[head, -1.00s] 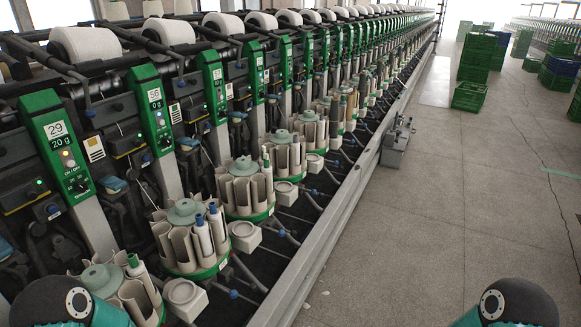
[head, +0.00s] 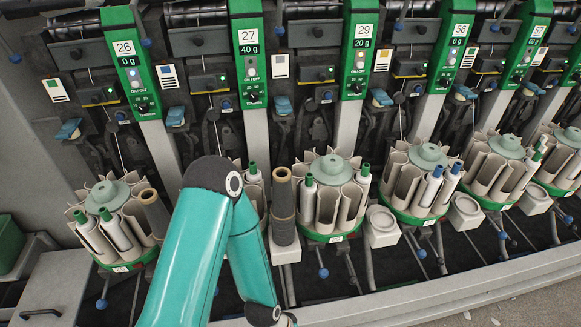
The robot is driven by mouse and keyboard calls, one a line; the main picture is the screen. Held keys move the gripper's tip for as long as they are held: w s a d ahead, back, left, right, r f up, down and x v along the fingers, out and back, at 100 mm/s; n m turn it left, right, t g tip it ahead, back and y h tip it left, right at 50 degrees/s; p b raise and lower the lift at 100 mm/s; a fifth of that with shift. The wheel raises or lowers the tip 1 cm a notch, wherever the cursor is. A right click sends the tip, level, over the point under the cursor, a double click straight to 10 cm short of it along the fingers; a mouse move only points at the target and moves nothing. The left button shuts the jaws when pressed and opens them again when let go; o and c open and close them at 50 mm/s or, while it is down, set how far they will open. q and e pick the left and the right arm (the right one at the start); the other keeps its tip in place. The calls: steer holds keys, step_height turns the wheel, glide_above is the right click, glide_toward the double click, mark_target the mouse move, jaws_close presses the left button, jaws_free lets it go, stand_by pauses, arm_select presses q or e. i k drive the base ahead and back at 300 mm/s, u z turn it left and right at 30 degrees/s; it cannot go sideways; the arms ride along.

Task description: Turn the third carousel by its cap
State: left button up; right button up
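Several round carousels stand in a row in the head view, each with beige pockets around a grey-green cap. Third from the left, below the panel reading 29, is a carousel (head: 325,237) with its cap (head: 331,168) in plain sight. Tubes with green tips stand in its left and right pockets. The leftmost carousel (head: 126,267) holds white tubes with green tips. The carousel second from the left is mostly hidden behind my teal arm. The carousel (head: 413,218) below panel 56 holds blue-tipped tubes. Neither of my grippers shows; the visible arm folds down past the lower edge.
A brown cylinder (head: 283,205) stands upright close left of the third carousel. A pale box (head: 382,228) sits at its right. Green panels and grey posts rise behind. A metal rail (head: 450,289) runs along the front, with thin blue-knobbed levers behind it.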

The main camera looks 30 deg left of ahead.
mark_target(338, 196)
steer(key=z, duration=1.5)
steer(key=i, duration=0.15)
steer(key=u, duration=2.95)
steer(key=k, duration=1.1)
steer(key=z, duration=0.55)
steer(key=i, duration=1)
steer(key=u, duration=0.05)
